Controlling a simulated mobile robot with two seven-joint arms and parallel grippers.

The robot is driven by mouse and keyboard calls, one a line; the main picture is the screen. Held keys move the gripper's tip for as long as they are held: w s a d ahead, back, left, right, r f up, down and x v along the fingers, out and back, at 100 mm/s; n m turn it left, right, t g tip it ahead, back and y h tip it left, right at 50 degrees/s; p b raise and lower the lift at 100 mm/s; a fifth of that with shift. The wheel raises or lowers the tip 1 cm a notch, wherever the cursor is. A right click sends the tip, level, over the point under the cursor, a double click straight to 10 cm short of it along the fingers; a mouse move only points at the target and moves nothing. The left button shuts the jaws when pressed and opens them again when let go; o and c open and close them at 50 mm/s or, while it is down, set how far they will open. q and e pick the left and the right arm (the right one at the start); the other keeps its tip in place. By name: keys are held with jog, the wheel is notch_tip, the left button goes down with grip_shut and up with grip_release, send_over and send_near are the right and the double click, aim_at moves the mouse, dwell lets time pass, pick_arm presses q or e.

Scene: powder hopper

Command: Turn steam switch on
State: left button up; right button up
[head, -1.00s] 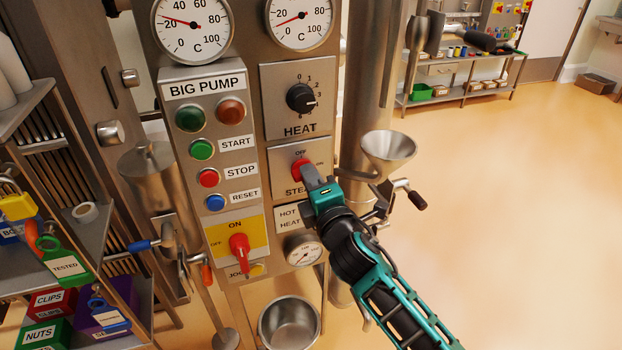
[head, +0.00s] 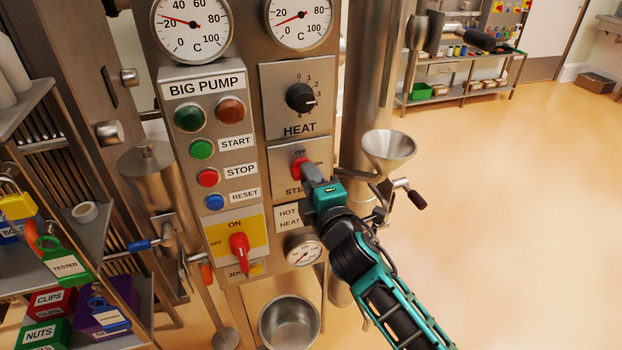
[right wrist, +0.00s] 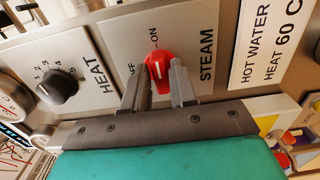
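The steam switch (head: 299,168) is a red knob on the steel panel below the HEAT dial. In the right wrist view the knob (right wrist: 160,70) shows between OFF on its left and ON above it. Its white line runs up and down in that view, roughly in line with ON. My right gripper (head: 309,173) is at the knob, and its fingers (right wrist: 160,84) stand close on both sides of the red grip, seemingly touching it. In the head view the fingers hide part of the knob and the STEAM label. My left gripper is not in view.
The HEAT dial (head: 300,97) is just above. The BIG PUMP box (head: 207,130) with several buttons and a red rotary switch (head: 239,246) is to the left. A steel funnel (head: 388,150) and a black-handled lever are close on the right. Open floor lies further right.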

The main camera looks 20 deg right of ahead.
jog(key=shift+o, duration=1.4)
jog(key=s, duration=1.3)
jog(key=shift+d+b, duration=0.25)
jog(key=shift+b, duration=0.2)
